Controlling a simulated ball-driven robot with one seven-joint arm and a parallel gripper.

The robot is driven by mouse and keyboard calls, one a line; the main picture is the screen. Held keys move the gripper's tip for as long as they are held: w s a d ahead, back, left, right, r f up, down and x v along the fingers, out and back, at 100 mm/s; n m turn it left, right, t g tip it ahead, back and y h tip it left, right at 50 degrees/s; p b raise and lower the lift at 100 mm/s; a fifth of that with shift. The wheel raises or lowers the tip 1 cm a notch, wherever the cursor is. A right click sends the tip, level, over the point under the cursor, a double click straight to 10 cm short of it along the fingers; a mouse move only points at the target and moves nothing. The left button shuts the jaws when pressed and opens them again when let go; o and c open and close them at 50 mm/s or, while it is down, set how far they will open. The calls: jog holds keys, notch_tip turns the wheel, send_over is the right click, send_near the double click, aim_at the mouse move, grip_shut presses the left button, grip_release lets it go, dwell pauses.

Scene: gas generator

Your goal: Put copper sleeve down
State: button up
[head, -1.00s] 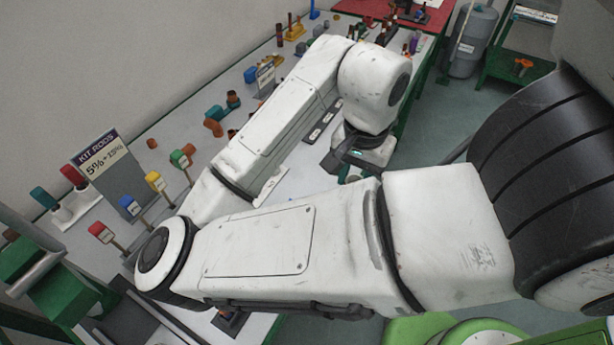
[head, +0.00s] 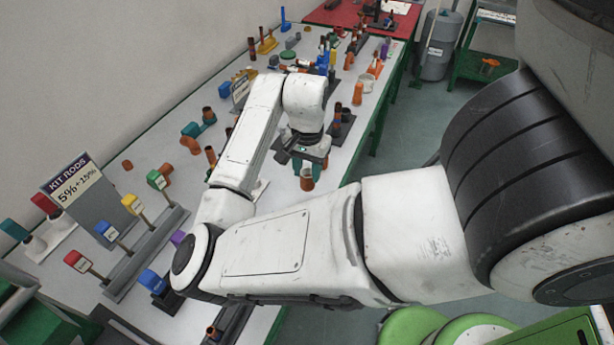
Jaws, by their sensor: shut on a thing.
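My gripper (head: 304,163) points down over the right part of the long grey table (head: 345,165). It is shut on the copper sleeve (head: 307,183), a short orange-brown tube that shows just below the fingers. A teal part shows between the fingers above the sleeve's lower end. The sleeve hangs near the table's right edge. I cannot tell whether its lower end touches the table. The wrist hides the top of the grip.
Copper tubes in dark stands (head: 337,125) are close to the right of the gripper. Several coloured fittings crowd the far table. A rack with coloured flags (head: 145,255) and the KIT RODS sign (head: 85,200) are at the left. Bare table lies right of the sleeve.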

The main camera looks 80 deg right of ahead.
jog(key=shift+f, duration=1.6)
jog(key=shift+f, duration=0.15)
jog(key=o, duration=1.1)
jog(key=shift+c, duration=0.2)
notch_tip(320, 180, up, 12)
jog(key=shift+p, duration=0.3)
